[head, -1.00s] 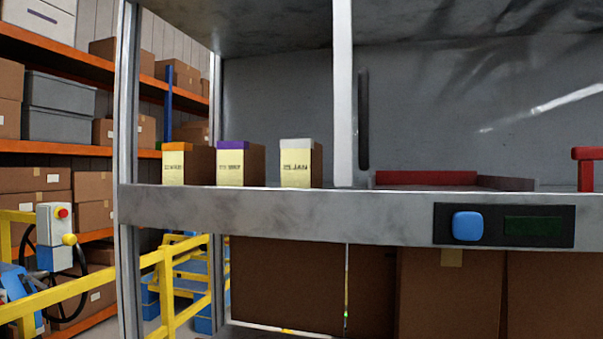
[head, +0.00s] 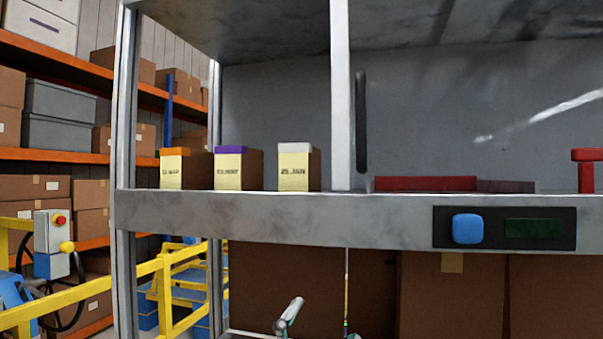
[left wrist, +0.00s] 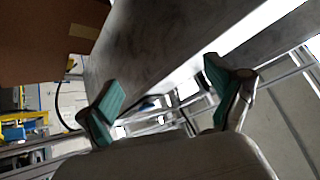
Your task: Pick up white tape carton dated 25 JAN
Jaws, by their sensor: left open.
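The white tape carton (head: 294,166) labelled 25 JAN stands upright on the grey shelf (head: 250,215) in the head view, right of two similar cartons. The purple tape carton (head: 230,168) and the orange tape carton (head: 173,169) stand to its left. My left gripper (head: 318,318) shows only partly at the bottom edge of the head view, well below the shelf and the white carton. In the left wrist view my left gripper (left wrist: 167,88) is open and empty, its two teal-padded fingers spread apart. My right gripper is not in view.
A white post (head: 340,95) rises just right of the white carton. A red tray (head: 425,184) and a red handle (head: 587,168) lie farther right. A panel with a blue button (head: 466,228) is on the shelf's front edge. Brown boxes (head: 445,295) stand below.

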